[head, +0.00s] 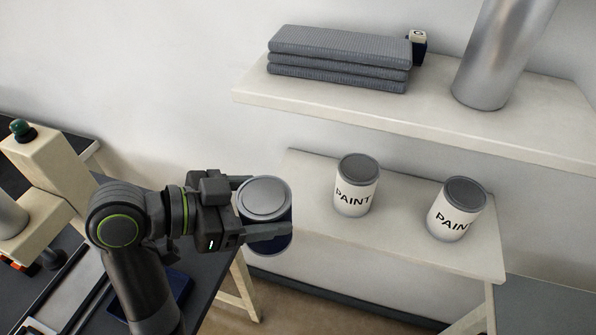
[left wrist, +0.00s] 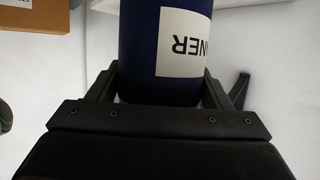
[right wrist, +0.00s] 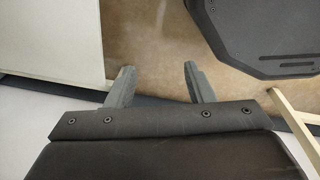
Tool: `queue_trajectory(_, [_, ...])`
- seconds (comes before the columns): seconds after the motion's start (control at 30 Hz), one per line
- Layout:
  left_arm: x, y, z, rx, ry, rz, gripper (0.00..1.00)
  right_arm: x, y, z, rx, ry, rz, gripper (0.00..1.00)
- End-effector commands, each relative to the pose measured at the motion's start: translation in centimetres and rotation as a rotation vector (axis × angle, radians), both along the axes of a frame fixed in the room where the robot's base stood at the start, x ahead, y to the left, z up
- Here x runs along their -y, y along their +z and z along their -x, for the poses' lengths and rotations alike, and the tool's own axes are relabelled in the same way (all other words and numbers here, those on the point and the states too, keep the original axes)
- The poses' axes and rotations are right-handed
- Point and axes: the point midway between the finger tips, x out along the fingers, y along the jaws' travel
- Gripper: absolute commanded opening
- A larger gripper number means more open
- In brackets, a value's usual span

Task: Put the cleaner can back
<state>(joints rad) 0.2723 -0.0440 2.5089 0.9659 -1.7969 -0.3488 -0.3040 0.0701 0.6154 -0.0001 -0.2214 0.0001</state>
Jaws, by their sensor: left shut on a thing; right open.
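The cleaner can (head: 265,198) is dark blue with a silver lid. In the left wrist view the can (left wrist: 150,50) shows a white label ending in "NER", upside down in that picture. My left gripper (head: 268,212) is shut around its sides and holds it upright, just left of the lower shelf in the head view. In the left wrist view the fingers (left wrist: 160,90) lie on both sides of it. My right gripper (right wrist: 155,85) is open and empty in the right wrist view. It does not show in the head view.
The lower shelf (head: 405,245) holds two paint cans (head: 356,187) (head: 455,212), with bare room at its left end and between them. The upper shelf (head: 420,112) above it holds folded grey towels (head: 338,60), a small dark bottle (head: 418,45) and a silver cylinder (head: 495,55).

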Motion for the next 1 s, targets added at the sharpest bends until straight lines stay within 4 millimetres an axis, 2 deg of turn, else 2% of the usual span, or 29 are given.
queue_trajectory(0.1, [0.9, -0.2, -2.6, 0.003, -0.001, 0.003, 0.33, 0.2, -1.3, -0.9, 0.014, 0.003, 0.003, 0.48])
queue_trajectory(0.2, [1.5, 0.4, -4.6, -0.004, 0.0, 0.005, 0.33, 0.4, -0.3, -1.0, 0.015, 0.004, 0.005, 0.48])
queue_trajectory(0.8, [5.2, 0.4, -15.8, 0.0, 0.0, 0.002, 0.33, 1.0, 2.5, -0.5, 0.01, 0.006, 0.013, 0.48])
queue_trajectory(0.83, [5.3, 0.4, -16.2, 0.0, 0.0, 0.001, 0.33, 1.0, 2.6, -0.5, 0.01, 0.006, 0.013, 0.48])
queue_trajectory(0.9, [5.2, -1.3, -15.9, -0.008, 0.003, 0.004, 0.33, 1.0, 2.9, -0.5, 0.009, 0.005, 0.013, 0.48])
queue_trajectory(1.0, [5.2, -2.4, -15.9, -0.003, 0.001, 0.003, 0.33, 1.0, 3.1, -0.5, 0.009, 0.005, 0.013, 0.48])
